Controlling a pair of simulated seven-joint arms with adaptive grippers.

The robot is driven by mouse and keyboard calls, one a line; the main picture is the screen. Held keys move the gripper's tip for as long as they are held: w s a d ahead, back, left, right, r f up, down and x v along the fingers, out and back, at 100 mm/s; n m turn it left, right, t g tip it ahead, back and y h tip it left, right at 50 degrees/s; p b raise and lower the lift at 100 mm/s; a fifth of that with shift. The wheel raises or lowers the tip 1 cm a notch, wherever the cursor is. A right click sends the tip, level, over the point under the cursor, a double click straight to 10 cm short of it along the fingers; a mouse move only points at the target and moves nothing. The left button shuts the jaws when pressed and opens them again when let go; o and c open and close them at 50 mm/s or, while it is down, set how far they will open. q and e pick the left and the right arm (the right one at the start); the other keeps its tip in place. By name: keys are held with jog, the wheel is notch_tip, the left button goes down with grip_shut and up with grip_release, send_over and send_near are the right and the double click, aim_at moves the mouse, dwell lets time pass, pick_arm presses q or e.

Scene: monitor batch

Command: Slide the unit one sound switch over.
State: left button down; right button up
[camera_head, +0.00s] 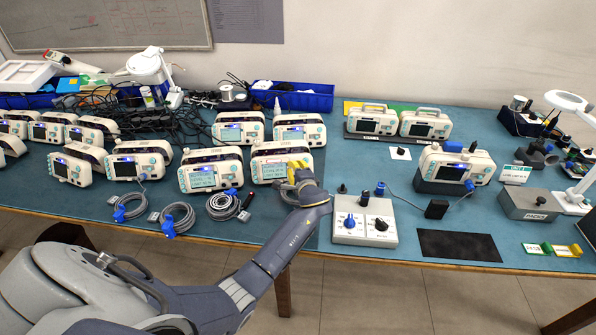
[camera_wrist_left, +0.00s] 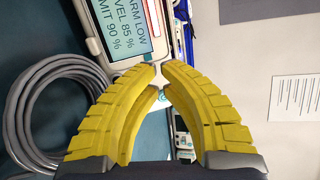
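A white monitor (camera_head: 256,156) stands front right in the middle group, its lit screen facing me. My left gripper (camera_head: 297,168) has yellow fingers at this monitor's right front side. In the left wrist view, the gripper (camera_wrist_left: 160,70) has its fingertips together beside the edge of a monitor (camera_wrist_left: 90,45). That screen reads "ALARM LOW", "LEVEL 85 %" and "LIMIT 90 %" in part. I see nothing clearly held between the tips. I cannot make out a sound switch; the fingers cover part of the monitor's side. My right gripper is out of view.
More monitors stand beside and behind, including one at the left (camera_head: 210,173). Coiled grey cables (camera_head: 178,219) lie in front. A control box with knobs (camera_head: 348,236) stands to the right of my left arm. A black mat (camera_head: 458,246) lies farther right.

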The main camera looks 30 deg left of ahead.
pick_arm(q)
jog(key=shift+s+d+r, duration=0.7)
jog(key=shift+s+r, duration=0.25)
jog(key=shift+r, duration=0.05)
